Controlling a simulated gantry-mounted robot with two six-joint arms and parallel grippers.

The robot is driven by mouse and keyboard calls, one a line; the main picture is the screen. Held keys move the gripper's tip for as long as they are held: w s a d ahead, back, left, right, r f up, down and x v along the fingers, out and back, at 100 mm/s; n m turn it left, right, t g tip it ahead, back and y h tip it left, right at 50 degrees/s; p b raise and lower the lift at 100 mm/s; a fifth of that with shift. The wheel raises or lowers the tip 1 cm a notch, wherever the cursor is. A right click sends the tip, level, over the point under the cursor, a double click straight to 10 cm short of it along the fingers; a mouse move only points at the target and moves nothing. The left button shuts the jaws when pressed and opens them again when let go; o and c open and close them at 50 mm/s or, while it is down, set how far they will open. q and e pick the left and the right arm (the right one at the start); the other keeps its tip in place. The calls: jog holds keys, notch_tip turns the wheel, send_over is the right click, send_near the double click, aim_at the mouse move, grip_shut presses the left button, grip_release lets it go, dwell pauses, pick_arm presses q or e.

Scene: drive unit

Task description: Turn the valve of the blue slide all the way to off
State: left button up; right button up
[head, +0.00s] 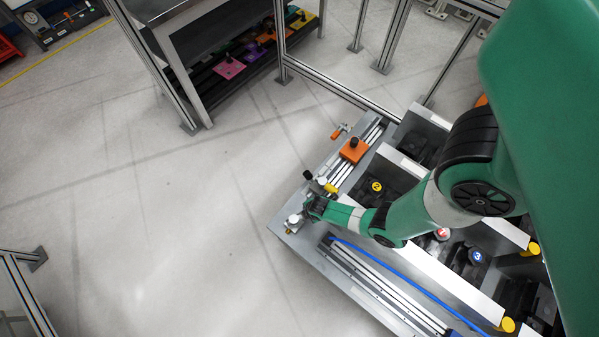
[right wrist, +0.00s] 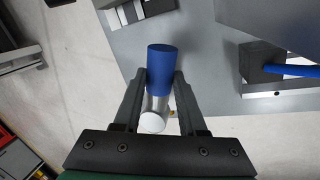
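My right gripper (head: 312,208) reaches down to the front left corner of the drive unit (head: 273,224). In the right wrist view its two fingers (right wrist: 161,75) stand on either side of a blue valve handle (right wrist: 160,62). The fingertips lie close against the handle's sides; whether they press on it cannot be told. Below the handle are a silver body and a round white cap (right wrist: 152,123). In the head view a whitish fitting (head: 293,222) shows just left of the gripper, and the blue handle is hidden. My left gripper is not in view.
A blue hose (head: 400,273) runs along the near rail; its end enters a dark block (right wrist: 262,65). An orange slide (head: 353,151) sits on the farther rail, with a yellow fitting (head: 325,183) nearby. Numbered bays lie to the right. The floor (head: 150,210) at left is clear.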

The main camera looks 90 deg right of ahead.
jog(key=o, duration=0.4)
jog(key=shift+s, duration=0.1)
jog(key=shift+c, duration=0.2)
jog(key=p+v, duration=0.8)
jog(key=v, duration=0.3)
jog(key=shift+r, duration=0.3)
